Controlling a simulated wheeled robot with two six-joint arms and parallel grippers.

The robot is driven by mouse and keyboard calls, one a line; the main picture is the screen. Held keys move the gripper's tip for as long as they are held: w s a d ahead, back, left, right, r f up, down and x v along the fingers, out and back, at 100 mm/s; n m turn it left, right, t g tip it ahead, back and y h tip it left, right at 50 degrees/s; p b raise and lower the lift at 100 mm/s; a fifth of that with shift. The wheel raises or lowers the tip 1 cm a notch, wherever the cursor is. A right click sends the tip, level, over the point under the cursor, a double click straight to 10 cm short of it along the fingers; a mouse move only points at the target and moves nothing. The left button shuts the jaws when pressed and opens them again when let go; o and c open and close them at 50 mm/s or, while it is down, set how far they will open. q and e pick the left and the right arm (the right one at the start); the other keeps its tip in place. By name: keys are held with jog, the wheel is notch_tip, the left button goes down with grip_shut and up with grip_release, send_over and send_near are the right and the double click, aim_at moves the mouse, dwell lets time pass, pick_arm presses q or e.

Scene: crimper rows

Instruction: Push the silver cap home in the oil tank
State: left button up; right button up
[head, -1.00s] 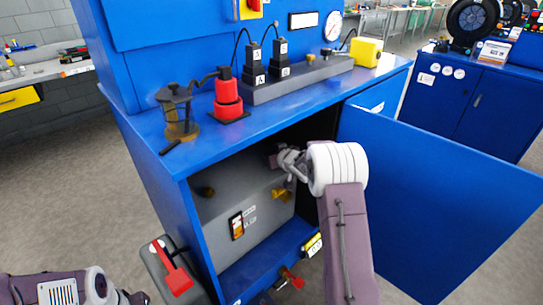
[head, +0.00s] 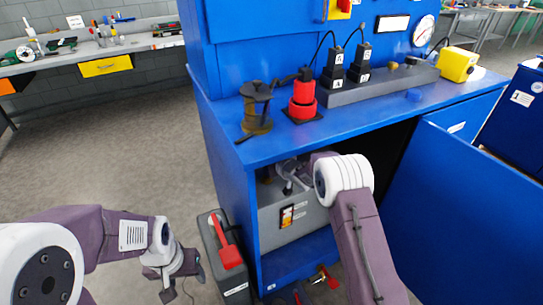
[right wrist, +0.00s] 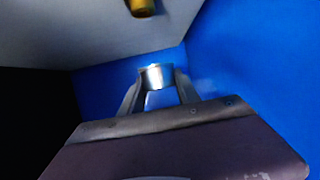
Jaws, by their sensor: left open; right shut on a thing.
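The grey oil tank (head: 314,217) stands inside the open blue cabinet, with a gauge on its front. My right arm reaches in over it and hides part of its top. My right gripper (head: 284,178) is above the tank's left part in the head view. In the right wrist view, my right gripper (right wrist: 156,84) is shut on the silver cap (right wrist: 156,74). The cap is hidden in the head view. The tank's opening cannot be made out. My left gripper (head: 187,272) is open and empty, left of the cabinet.
A grey box with a red handle (head: 225,245) stands on the floor by the cabinet. The open blue door (head: 460,210) is at the right. A red bottle jack (head: 303,97) stands on the cabinet top. A brass part (right wrist: 143,7) shows above the cap.

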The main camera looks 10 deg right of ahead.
jog(key=shift+r, duration=0.1)
notch_tip(320, 180, down, 6)
jog(key=b, duration=0.3)
jog(key=shift+r+b, duration=0.15)
jog(key=shift+b, duration=0.25)
jog(key=shift+p, duration=0.35)
dwell(1.1)
jog(key=shift+f+b, duration=1.15)
jog(key=shift+f, duration=0.55)
jog(key=o, duration=1.4)
jog(key=shift+c, duration=0.2)
